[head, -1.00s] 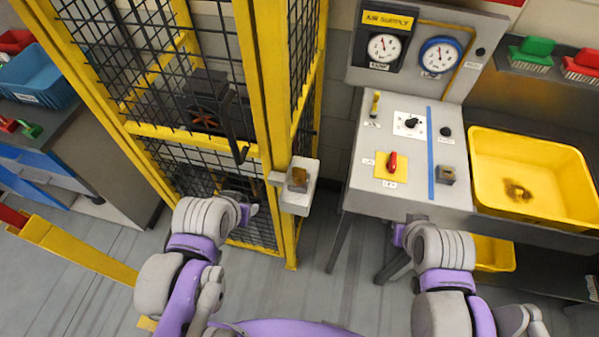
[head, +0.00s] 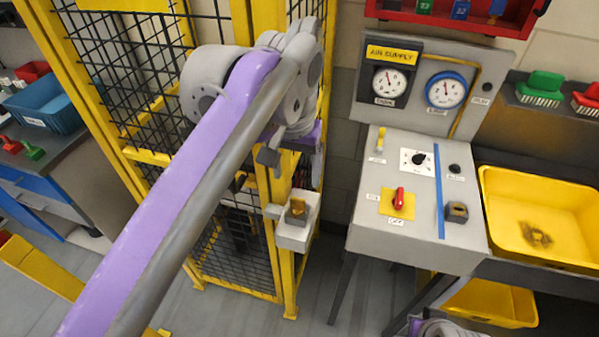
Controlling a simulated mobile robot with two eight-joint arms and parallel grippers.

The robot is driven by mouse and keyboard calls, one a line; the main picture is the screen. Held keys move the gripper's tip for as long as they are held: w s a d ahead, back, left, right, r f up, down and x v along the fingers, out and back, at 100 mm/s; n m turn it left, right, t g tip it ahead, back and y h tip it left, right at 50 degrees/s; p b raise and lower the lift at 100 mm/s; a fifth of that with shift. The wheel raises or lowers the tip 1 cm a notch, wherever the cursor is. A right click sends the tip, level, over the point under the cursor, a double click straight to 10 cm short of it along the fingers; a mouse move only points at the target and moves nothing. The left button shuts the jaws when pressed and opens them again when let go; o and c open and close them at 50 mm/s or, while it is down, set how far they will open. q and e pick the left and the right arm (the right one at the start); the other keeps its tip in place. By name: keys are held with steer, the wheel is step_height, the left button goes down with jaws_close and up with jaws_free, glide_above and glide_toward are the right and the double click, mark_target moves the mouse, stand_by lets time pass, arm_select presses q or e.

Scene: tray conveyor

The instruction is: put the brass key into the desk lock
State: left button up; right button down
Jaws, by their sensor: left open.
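The brass key (head: 298,206) appears to be the yellow-brown piece in a dark holder on a pale box on the yellow cage post. It is small, and its shape is hard to make out. The desk lock (head: 456,212) appears to be the small dark block on the grey sloping desk, right of the blue strip. My left gripper (head: 291,156) is open, above the pale box and apart from the key; its wrist hides part of the cage. Only a bit of my right arm shows at the bottom edge; its gripper is out of view.
The yellow mesh cage (head: 160,155) stands close behind my left arm. The desk (head: 372,232) carries a red switch (head: 398,197), a dial (head: 418,159) and a yellow-topped lever (head: 381,139). A yellow bin (head: 497,232) stands to the right. Open floor lies between cage and desk.

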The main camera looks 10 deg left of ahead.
mark_target(298, 199)
arm_select(q)
steer(key=f, duration=0.6)
steer(key=w+f, duration=0.1)
steer(key=f, duration=0.2)
steer(key=shift+w+f+b, duration=0.1)
steer(key=shift+f+b, duration=0.25)
jaws_close()
steer(key=shift+r, duration=0.2)
steer(key=shift+r+p, duration=1.25)
steer(key=shift+r, duration=0.4)
steer(key=shift+r, duration=0.1)
